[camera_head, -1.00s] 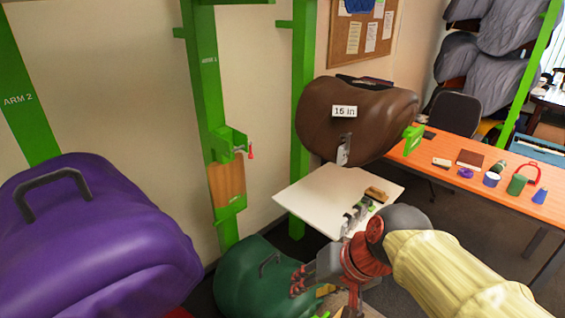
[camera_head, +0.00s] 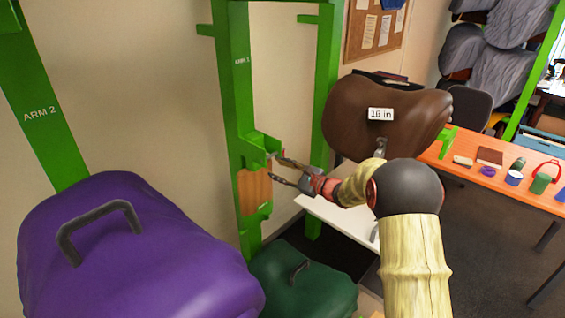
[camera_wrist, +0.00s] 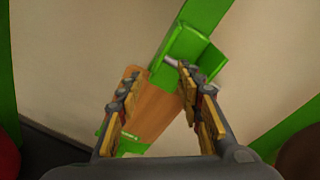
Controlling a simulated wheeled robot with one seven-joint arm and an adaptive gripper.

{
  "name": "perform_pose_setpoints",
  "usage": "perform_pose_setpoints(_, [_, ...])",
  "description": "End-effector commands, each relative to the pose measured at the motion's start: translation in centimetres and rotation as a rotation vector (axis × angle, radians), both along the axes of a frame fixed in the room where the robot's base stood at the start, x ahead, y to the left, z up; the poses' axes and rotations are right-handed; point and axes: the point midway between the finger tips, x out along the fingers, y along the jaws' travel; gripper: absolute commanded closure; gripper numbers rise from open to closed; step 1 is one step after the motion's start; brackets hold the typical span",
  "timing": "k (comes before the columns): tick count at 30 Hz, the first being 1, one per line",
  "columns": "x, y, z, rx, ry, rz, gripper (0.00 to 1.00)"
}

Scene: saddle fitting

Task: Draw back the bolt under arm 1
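The green post labelled ARM 1 (camera_head: 241,90) carries a green bracket (camera_head: 258,146) with a wooden panel (camera_head: 254,190) below it. The bolt shows in the wrist view as a short grey pin (camera_wrist: 171,62) sticking out of the bracket (camera_wrist: 188,50). Its red knob is hidden, seemingly by the finger on the right. My gripper (camera_head: 276,168) is beside the bracket, its fingers spread and pointing at the post. In the wrist view my gripper (camera_wrist: 159,72) is open, with the right fingertip at or very near the pin. I cannot tell whether they touch.
A brown saddle (camera_head: 385,115) tagged 16 in hangs to the right of my gripper. A white shelf (camera_head: 340,218) is below my arm. An orange table (camera_head: 520,190) with small items stands right.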

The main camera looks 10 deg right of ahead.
Motion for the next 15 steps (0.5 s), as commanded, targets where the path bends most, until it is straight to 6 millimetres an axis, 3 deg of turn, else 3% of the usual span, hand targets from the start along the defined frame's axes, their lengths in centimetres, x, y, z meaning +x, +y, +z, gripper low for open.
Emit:
perform_pose_setpoints(3, [3.1,-3.5,-3.0,0.11,0.021,-0.108,0.64])
perform_pose_setpoints(7, [4.9,-6.0,-4.9,0.184,0.028,-0.185,0.64])
perform_pose_setpoints(11, [5.8,-6.9,-5.6,0.211,0.03,-0.215,0.64])
perform_pose_setpoints(15, [7.2,-6.2,-5.8,0.214,0.03,-0.218,0.64])
